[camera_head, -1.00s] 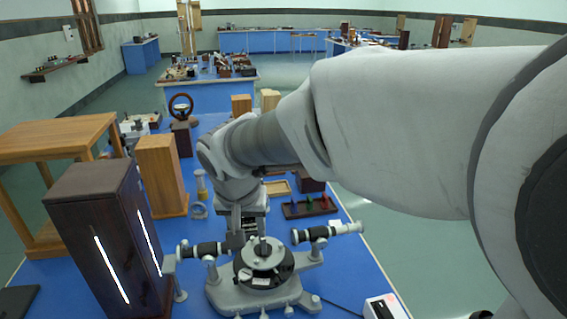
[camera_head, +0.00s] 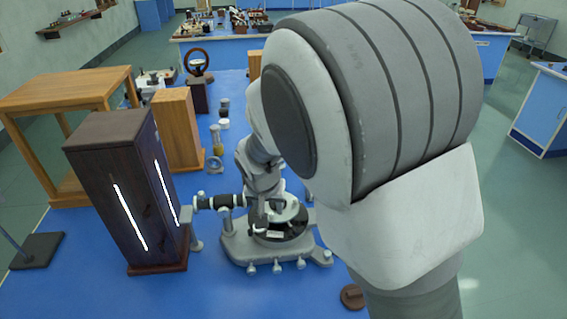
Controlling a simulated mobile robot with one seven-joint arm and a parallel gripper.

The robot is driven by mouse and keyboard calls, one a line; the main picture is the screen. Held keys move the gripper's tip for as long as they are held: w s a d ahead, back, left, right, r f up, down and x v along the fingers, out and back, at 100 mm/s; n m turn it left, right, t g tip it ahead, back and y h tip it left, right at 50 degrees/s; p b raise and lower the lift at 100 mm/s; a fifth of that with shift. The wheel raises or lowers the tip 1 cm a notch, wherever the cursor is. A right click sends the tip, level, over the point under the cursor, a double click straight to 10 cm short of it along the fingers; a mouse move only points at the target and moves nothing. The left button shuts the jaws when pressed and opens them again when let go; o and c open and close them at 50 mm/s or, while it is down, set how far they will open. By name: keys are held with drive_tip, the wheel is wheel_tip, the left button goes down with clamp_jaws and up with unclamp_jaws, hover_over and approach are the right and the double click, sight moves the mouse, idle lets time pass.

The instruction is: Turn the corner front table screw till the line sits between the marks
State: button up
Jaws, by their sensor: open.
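The spectrometer (camera_head: 237,247) stands on the blue bench, its grey base with several small feet or screws along the front. Its round table (camera_head: 288,212) shows as a pale disc above a dark ring. A black collimator or telescope tube (camera_head: 222,201) points left toward the lamp housing. My gripper (camera_head: 262,212) is over the left side of the round table, small and partly merged with the instrument. It is open, and I cannot tell whether it touches anything. The table screws, line and marks are too small or hidden to make out.
A dark wooden lamp housing (camera_head: 110,180) with bright slits stands left of the spectrometer. A lighter wooden box (camera_head: 178,128) and a wooden stool (camera_head: 75,88) are behind it. A round brown object (camera_head: 353,297) lies at the front right. Blue bench is bare in front.

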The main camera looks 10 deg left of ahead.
sight(271, 215)
drive_tip(key=shift+x, duration=1.25)
clamp_jaws()
